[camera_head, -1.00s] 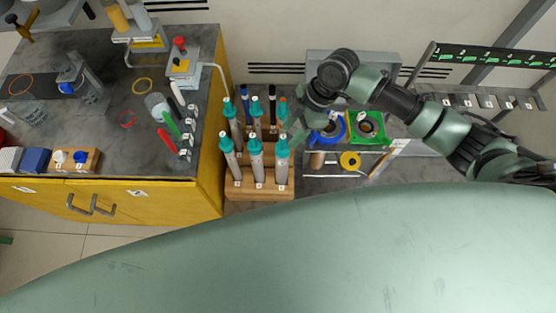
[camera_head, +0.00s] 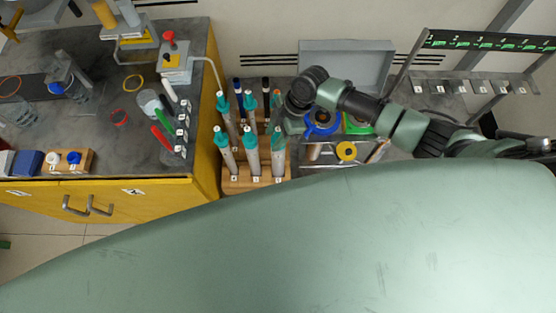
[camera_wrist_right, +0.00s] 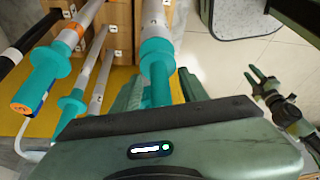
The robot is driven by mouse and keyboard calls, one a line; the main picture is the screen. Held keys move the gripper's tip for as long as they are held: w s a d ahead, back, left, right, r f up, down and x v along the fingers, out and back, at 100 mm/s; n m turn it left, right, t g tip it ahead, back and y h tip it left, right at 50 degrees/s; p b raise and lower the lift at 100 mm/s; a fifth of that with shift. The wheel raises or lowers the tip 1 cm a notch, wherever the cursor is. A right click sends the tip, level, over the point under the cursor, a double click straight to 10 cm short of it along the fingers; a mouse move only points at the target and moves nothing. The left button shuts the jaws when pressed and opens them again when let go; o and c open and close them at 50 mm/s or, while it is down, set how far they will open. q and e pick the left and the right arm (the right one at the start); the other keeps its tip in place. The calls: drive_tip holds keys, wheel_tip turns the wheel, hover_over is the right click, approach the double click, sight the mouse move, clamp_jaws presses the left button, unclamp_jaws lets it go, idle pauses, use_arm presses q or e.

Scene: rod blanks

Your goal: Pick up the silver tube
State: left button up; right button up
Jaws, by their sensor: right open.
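Several silver-grey tubes with teal tops stand in a wooden rack (camera_head: 240,187) in the head view. The front right silver tube (camera_head: 278,165) is nearest my right gripper (camera_head: 284,125), which is beside its teal top. In the right wrist view, the open fingers of my right gripper (camera_wrist_right: 160,92) stand on either side of a teal top (camera_wrist_right: 157,62) with a silver shaft (camera_wrist_right: 152,15) behind it. Contact cannot be told. Another teal top (camera_wrist_right: 45,70) with an orange end is to the left of the fingers.
A yellow cabinet bench (camera_head: 120,205) with pens and small gear stands left of the rack. A blue ring (camera_head: 322,123), a green tray (camera_head: 358,125) and a yellow ring (camera_head: 346,151) lie to the right. Neighbouring tubes are close to my right gripper.

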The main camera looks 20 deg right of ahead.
clamp_jaws()
idle(0.3)
